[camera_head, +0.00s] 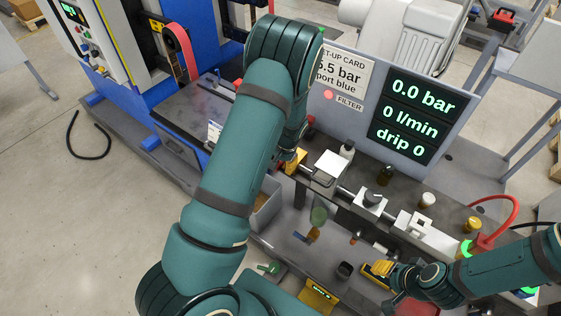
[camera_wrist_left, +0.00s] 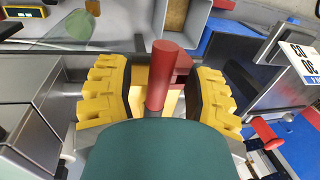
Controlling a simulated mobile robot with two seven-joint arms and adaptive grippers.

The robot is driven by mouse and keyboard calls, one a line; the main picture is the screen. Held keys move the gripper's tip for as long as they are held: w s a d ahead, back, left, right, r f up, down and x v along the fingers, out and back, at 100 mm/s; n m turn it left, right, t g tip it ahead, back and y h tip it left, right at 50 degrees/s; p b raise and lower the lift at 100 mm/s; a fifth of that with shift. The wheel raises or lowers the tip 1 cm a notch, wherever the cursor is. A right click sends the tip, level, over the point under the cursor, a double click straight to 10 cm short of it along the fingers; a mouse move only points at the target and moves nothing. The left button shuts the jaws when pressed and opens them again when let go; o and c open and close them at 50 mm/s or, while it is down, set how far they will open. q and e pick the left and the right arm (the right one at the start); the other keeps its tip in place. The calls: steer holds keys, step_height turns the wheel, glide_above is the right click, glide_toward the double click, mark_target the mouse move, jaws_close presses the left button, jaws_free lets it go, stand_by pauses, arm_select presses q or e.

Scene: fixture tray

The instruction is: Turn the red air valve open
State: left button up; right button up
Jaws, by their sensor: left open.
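The red air valve's lever (camera_wrist_left: 161,76) stands between the fingers of my left gripper (camera_wrist_left: 158,98) in the left wrist view, with a gap to the pads on both sides. The lever's foot is hidden behind my teal gripper body. My left gripper (camera_head: 294,160) is open; in the head view my arm mostly covers it, and only a little yellow shows at the left end of the fixture line. I cannot pick out the lever with certainty there. My right gripper (camera_head: 379,270) is low at the right over the tray; its finger opening cannot be made out.
The display panel (camera_head: 414,112) behind the fixture reads 0.0 bar, 0 l/min and drip 0. A grey bin (camera_wrist_left: 186,18) is close by. A red hose (camera_head: 505,208) curves at right.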

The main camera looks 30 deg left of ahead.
arm_select(q)
jaws_close()
